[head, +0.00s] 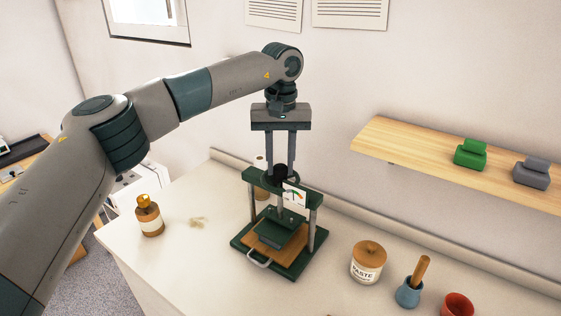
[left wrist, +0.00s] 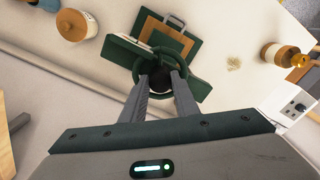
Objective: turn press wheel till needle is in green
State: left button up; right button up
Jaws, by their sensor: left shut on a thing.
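The green press (head: 275,235) stands on the white table, with two posts, a crossbar and a plate over a wooden board (head: 290,258). Its dark wheel (left wrist: 190,62) sits on top and shows as a ring in the left wrist view. A small white gauge (head: 294,193) with a coloured arc is on the front of the crossbar; its needle is too small to read surely. My left gripper (head: 281,168) points straight down over the press, its fingers shut on the wheel's black hub (left wrist: 160,78). My right gripper is not in view.
A brown bottle (head: 149,216) stands left of the press. A paste jar (head: 367,262), a blue mortar with a pestle (head: 409,291) and a red cup (head: 457,305) stand to the right. A wooden shelf (head: 440,160) juts from the wall. Table left of the press is mostly clear.

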pick_arm(q)
jog(key=shift+w+r+m, duration=0.1)
jog(key=shift+r+m, duration=0.15)
jog(key=shift+m, duration=0.75)
jog(key=o, duration=1.1)
jog(key=shift+f, duration=0.1)
jog(key=shift+c, duration=0.2)
